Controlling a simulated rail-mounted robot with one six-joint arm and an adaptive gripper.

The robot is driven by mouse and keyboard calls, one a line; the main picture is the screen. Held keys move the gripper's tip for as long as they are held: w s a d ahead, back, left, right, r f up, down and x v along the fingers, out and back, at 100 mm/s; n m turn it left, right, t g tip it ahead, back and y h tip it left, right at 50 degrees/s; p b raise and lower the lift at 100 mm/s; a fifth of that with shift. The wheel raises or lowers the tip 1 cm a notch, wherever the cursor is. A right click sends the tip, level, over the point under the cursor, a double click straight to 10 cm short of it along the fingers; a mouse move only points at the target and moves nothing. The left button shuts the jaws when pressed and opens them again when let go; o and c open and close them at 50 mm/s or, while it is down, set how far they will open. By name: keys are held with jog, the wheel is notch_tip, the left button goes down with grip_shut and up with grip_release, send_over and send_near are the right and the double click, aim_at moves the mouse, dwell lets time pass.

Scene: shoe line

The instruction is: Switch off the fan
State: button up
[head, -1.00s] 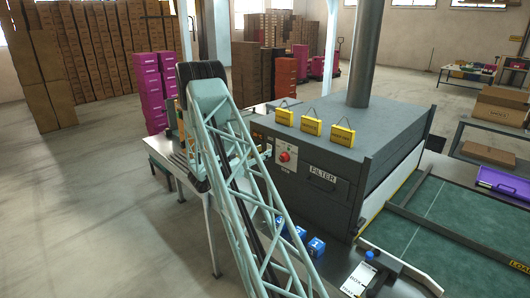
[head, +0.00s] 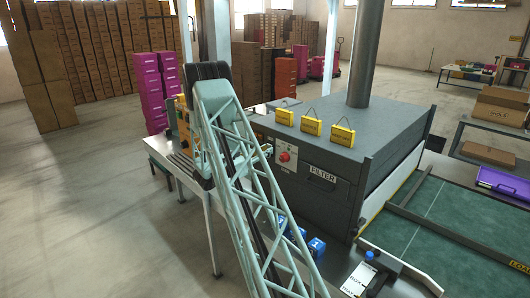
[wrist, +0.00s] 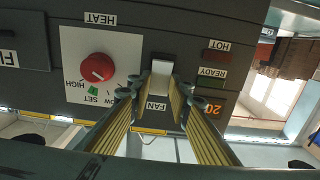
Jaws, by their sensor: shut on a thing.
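In the wrist view, which is upside down, the fan switch (wrist: 162,68) is a pale lever on the dark panel, with a dark slot behind it and the FAN label (wrist: 157,107) beside it. My gripper (wrist: 164,82) has its two ribbed yellow fingers on either side of the lever, shut on it. In the head view my gripper (head: 266,151) is small and mostly hidden by my arm, at the front of the grey machine (head: 318,178). The switch cannot be made out there.
A red HEAT knob (wrist: 97,67) on a white plate is beside the switch. HOT (wrist: 216,57) and READY (wrist: 211,83) lamps are on its other side. Yellow tags (head: 312,126) stand on the machine. Blue blocks (head: 317,246) sit on the table below.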

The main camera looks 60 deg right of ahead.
jog(key=shift+f+h+b, duration=0.35)
jog(key=shift+h+b, duration=0.25)
jog(key=shift+b, duration=0.75)
jog(key=shift+f+g+h+b, duration=0.15)
jog(key=shift+h+b, duration=0.55)
jog(key=shift+b, duration=0.6)
jog(key=shift+f+g+h+b, duration=0.15)
jog(key=shift+h+b, duration=0.55)
jog(key=shift+b, duration=0.6)
jog(key=shift+r, duration=0.1)
jog(key=o, duration=0.8)
jog(key=shift+o, duration=0.2)
jog(key=shift+a, duration=0.1)
jog(key=v, duration=1.2)
